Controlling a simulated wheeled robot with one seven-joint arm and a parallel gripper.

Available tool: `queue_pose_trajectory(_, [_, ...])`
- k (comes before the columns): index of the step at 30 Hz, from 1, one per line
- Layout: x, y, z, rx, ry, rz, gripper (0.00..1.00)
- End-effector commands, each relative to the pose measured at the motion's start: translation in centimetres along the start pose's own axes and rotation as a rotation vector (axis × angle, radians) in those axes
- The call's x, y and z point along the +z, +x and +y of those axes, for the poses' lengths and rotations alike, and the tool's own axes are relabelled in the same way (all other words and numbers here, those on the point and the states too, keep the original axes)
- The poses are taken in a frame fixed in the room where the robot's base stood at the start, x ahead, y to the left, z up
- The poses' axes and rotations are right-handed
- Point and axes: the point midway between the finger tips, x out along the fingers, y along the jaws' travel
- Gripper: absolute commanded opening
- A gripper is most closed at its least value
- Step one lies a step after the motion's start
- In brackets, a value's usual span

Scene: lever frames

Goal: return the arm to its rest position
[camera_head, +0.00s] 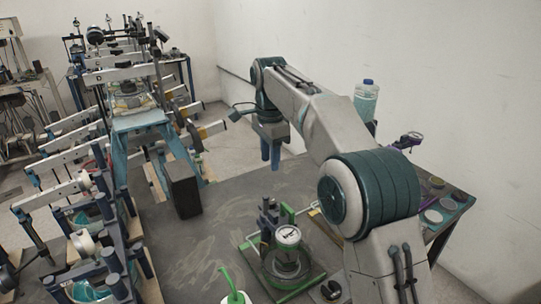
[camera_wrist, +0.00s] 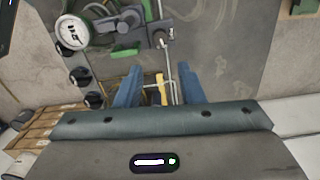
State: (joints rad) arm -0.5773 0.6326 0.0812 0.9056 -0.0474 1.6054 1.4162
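My arm (camera_head: 315,115) reaches back over the dark table from the lower right, bent at its elbow, with the wrist turned down. My gripper (camera_head: 270,158) hangs above the table with its blue fingers pointing down. In the wrist view my gripper (camera_wrist: 172,82) shows two blue fingers standing well apart. A yellow piece (camera_wrist: 162,90) and thin metal rods show in the gap between them, touching neither finger. I see nothing held.
A green-based device with a round dial (camera_head: 288,236) stands on the table (camera_head: 190,250) near my arm. A dark box (camera_head: 182,188) and lever frames (camera_head: 135,125) stand to the left. A bottle (camera_head: 366,100) is behind the arm.

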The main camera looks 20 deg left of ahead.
Motion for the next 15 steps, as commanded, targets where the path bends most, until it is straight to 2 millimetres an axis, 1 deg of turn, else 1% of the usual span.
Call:
queue_pose_trajectory(10, [-0.2,-0.1,0.2,-0.003,-0.005,0.001,0.35])
queue_pose_trajectory(13, [-1.3,-0.7,1.5,-0.01,-0.029,0.006,0.35])
queue_pose_trajectory(14, [-1.8,-1.0,2.1,-0.016,-0.042,0.009,0.35])
queue_pose_trajectory(15, [-2.5,-1.4,3.1,-0.022,-0.063,0.013,0.35])
